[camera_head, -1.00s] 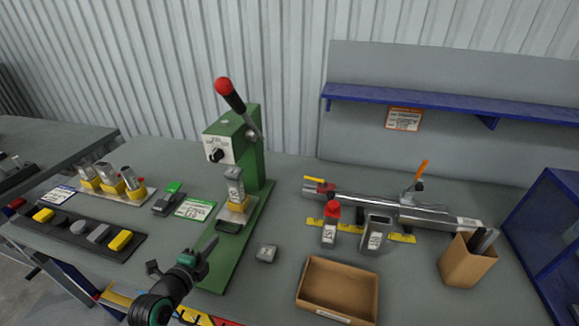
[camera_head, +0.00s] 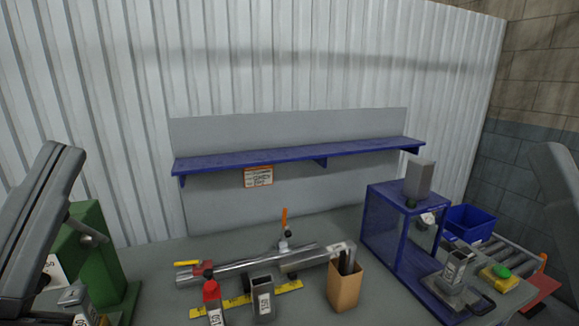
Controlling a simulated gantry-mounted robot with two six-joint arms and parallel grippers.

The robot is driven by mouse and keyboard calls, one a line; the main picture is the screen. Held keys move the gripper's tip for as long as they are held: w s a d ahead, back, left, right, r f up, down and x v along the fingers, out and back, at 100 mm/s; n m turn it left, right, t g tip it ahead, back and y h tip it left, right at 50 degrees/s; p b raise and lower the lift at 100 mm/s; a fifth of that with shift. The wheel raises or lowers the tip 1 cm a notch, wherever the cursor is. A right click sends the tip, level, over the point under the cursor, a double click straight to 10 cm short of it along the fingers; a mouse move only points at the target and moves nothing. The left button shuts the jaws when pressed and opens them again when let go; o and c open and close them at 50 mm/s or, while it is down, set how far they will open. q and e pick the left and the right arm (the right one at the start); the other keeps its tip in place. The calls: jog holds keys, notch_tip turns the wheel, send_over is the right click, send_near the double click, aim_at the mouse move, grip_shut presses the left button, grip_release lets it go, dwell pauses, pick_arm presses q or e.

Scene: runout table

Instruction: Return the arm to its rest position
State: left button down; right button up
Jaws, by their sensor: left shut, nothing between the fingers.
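A dark grey part of my left arm (camera_head: 38,225) rises along the left edge, close to the camera and in front of the green press. No fingertips of my left gripper can be made out. Another grey arm part of mine (camera_head: 562,200) shows at the right edge, and no right gripper is in sight. Neither arm part is seen to hold anything.
The green press (camera_head: 92,262) is partly hidden at left. A metal tube assembly (camera_head: 235,268), a red-capped bottle (camera_head: 212,300) and a cardboard holder (camera_head: 345,288) stand mid-table. A blue frame (camera_head: 385,235) and blue bin (camera_head: 470,222) are at right.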

pick_arm(q)
notch_tip(320, 180, up, 37)
jog(key=s+a+n+y+p, duration=0.15)
jog(key=n+p, duration=0.65)
jog(key=p, duration=2.8)
notch_tip(320, 180, down, 23)
jog(key=b, duration=2.3)
jog(key=shift+s+d+f+t, duration=0.15)
jog(key=shift+s+t, duration=0.1)
jog(key=shift+t, duration=0.05)
